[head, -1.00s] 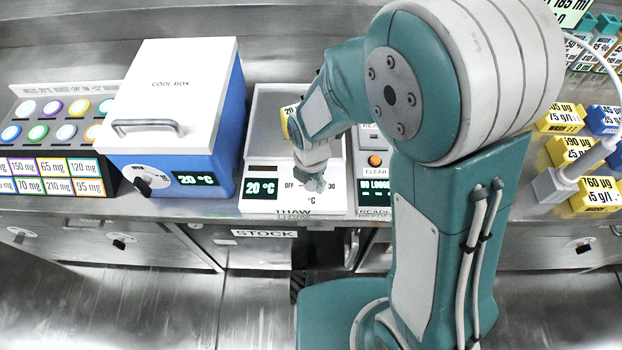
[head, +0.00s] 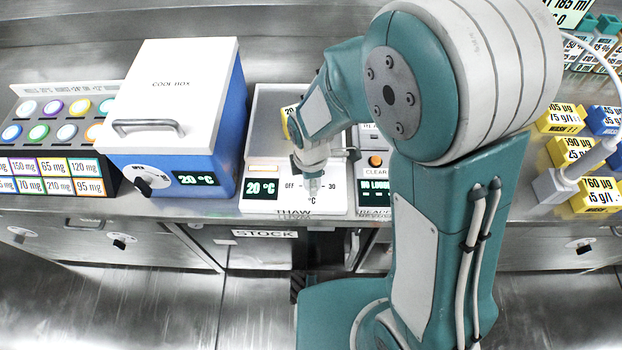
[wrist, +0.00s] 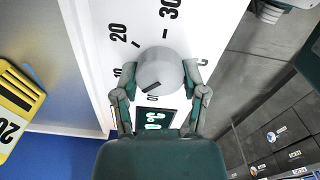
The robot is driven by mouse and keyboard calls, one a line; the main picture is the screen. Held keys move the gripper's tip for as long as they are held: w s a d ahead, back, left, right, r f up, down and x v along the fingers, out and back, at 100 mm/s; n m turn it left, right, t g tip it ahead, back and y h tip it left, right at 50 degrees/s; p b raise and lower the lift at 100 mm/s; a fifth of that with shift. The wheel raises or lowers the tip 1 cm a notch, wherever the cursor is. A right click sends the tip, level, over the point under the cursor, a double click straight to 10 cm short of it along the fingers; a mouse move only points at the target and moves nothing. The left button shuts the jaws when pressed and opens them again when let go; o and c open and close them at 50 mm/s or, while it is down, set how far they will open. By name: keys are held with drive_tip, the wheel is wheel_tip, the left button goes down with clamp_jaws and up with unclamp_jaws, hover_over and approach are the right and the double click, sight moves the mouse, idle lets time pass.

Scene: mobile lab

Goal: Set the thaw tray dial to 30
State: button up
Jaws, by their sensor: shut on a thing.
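A dark mark on the dial points to the lower left of the picture. The printed 20 (wrist: 118,33) and 30 (wrist: 168,8) show beyond the dial.
A yellow labelled block (wrist: 15,105) lies in the tray. The cool box (head: 170,90) stands left of the tray. A reader panel with an orange button (head: 375,160) is close on the right. Yellow and blue blocks (head: 575,152) stand farther right.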

drive_tip(key=m, duration=0.7)
drive_tip(key=shift+w, duration=0.15)
drive_tip(key=m, duration=0.6)
drive_tip(key=shift+m, duration=0.4)
drive_tip(key=m, duration=0.7)
drive_tip(key=shift+w+d, duration=0.1)
drive_tip(key=m, duration=0.6)
drive_tip(key=shift+m, duration=0.3)
drive_tip(key=o, duration=1.1)
drive_tip(key=shift+o, duration=0.2)
wheel_tip(320, 180, up, 12)
